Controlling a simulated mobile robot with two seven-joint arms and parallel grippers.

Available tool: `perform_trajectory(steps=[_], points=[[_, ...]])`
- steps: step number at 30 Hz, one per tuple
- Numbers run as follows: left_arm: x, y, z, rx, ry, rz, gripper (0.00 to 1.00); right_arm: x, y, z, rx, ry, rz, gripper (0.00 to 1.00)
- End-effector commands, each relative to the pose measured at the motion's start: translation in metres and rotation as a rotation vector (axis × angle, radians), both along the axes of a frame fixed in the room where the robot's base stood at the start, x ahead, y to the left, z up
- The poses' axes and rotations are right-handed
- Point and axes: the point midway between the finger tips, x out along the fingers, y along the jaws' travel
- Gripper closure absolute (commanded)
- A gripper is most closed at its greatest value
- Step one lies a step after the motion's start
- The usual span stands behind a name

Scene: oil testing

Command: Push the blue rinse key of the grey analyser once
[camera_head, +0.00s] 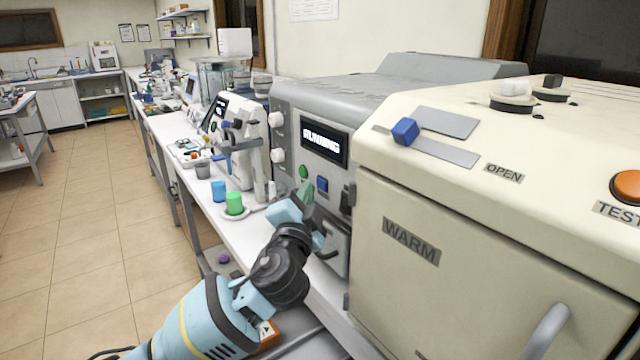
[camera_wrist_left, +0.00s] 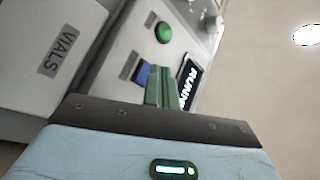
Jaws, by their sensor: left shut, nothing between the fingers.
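The grey analyser (camera_head: 345,100) stands on the white bench, and its lit display (camera_head: 323,143) reads RUNNING. Its blue rinse key (camera_head: 322,184) sits below the display, right of a round green button (camera_head: 304,171). My left gripper (camera_head: 307,190) is shut and empty, its green fingers in front of the analyser's panel, close to the blue key. In the left wrist view the fingertips (camera_wrist_left: 162,85) overlap part of the blue key (camera_wrist_left: 143,74); I cannot tell whether they touch it. The green button (camera_wrist_left: 164,32) shows clear there. My right gripper is not in view.
A cream machine (camera_head: 440,230) labelled WARM stands close on the right. A green cup (camera_head: 234,203) and a blue cup (camera_head: 218,191) stand on the bench to the left. A handle (camera_head: 335,245) juts out below the panel. The floor at left is clear.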

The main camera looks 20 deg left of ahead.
Motion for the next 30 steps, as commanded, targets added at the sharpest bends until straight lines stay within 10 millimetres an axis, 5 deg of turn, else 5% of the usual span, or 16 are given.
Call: perform_trajectory(steps=[11, 30], points=[[-0.003, 0.002, 0.0, 0.0, -0.001, 0.001, 1.0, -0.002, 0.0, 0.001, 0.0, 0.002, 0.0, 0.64], [-0.044, 0.025, 0.001, 0.0, -0.001, 0.0, 1.0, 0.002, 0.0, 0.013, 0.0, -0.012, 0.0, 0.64]])
